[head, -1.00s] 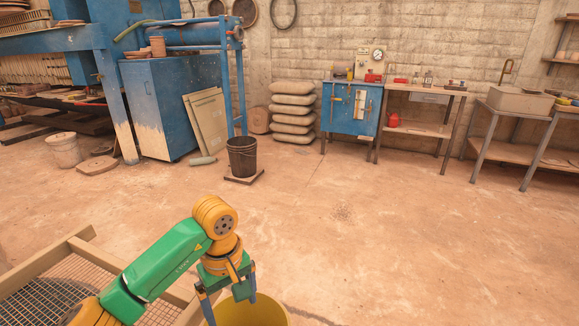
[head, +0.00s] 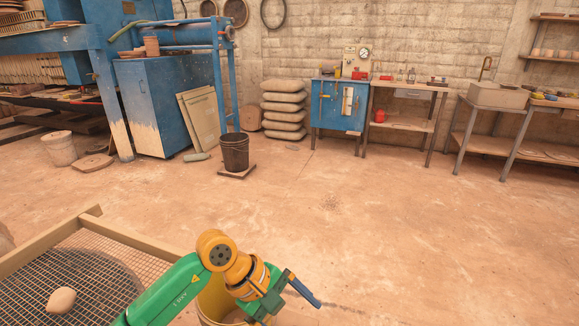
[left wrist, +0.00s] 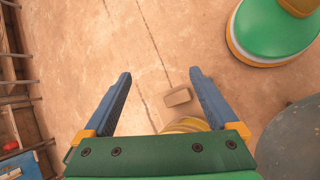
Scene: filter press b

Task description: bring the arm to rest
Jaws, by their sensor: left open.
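My left arm comes in from the lower left in the head view, bent at a yellow joint. Its left gripper (head: 291,309) is at the bottom of the picture, just right of a yellow bucket (head: 212,306). In the left wrist view the left gripper (left wrist: 160,75) has its two blue fingers wide apart, with nothing held between them. The floor and a small tan block (left wrist: 178,96) show beyond the fingers. My right gripper is not in view.
A wood-framed mesh screen (head: 135,238) with a pale lump (head: 61,301) on it is at lower left, beside my arm. A dark bucket (head: 235,152), stacked sacks (head: 284,112) and workbenches stand far back. The middle and right floor is clear.

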